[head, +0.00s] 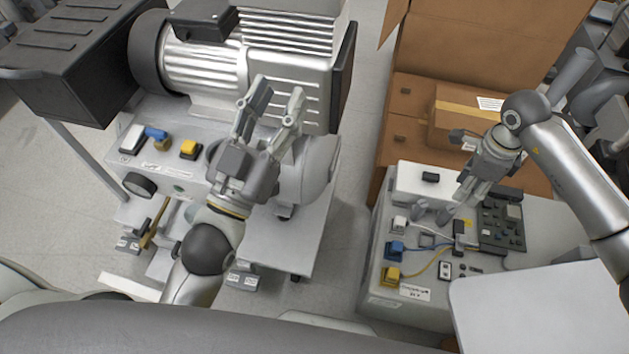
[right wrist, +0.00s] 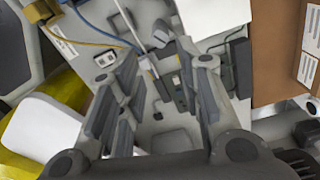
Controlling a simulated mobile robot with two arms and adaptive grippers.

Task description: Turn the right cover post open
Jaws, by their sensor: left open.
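Two grey rounded posts stand in front of the white box on the right-hand unit. The right cover post (head: 445,214) is the one nearer the dark panel; the left one (head: 420,206) is beside it. A grey post also shows near the top of the right wrist view (right wrist: 161,34), but I cannot tell which one it is. My right gripper (head: 466,184) is above the unit, behind and to the right of the posts; its fingers are apart and empty in the right wrist view (right wrist: 167,68). My left gripper (head: 278,98) is open and empty in front of the ribbed motor.
The white box (head: 407,183), dark panel (head: 508,228), blue connector (head: 395,250) and yellow connector (head: 390,275) crowd the right-hand unit, with loose cables. A cardboard box (head: 487,45) stands behind. The motor (head: 283,50) sits on the left-hand unit. Bare floor separates the units.

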